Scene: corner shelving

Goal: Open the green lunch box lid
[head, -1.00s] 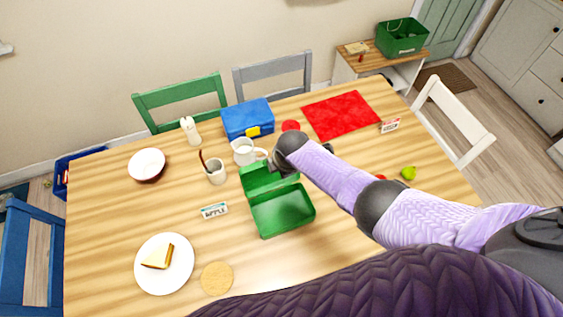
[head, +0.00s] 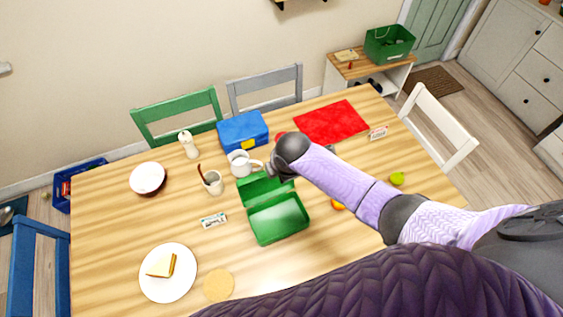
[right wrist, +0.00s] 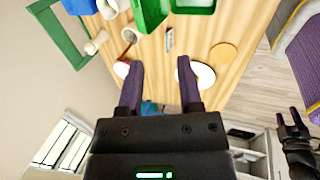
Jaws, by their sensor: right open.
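The green lunch box (head: 279,222) stands on the table with its inside showing empty. Its lid (head: 258,190) is swung up and back on the far side, away from the opening. My right gripper (right wrist: 160,78) has its two purple fingers apart with nothing between them. In the head view it is beside the lid's upper right edge, partly hidden by my right wrist, and I cannot tell if it touches. Green parts of the box (right wrist: 150,14) show at the top of the right wrist view. My left gripper (right wrist: 292,122) seems to show at that view's right edge, its opening unclear.
A white mug (head: 240,163) stands close behind the lid, with a utensil cup (head: 213,184) to its left. A blue lunch box (head: 243,133) is farther back. A label card (head: 214,220) and sandwich plate (head: 163,288) are left. A red mat (head: 332,121) lies back right.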

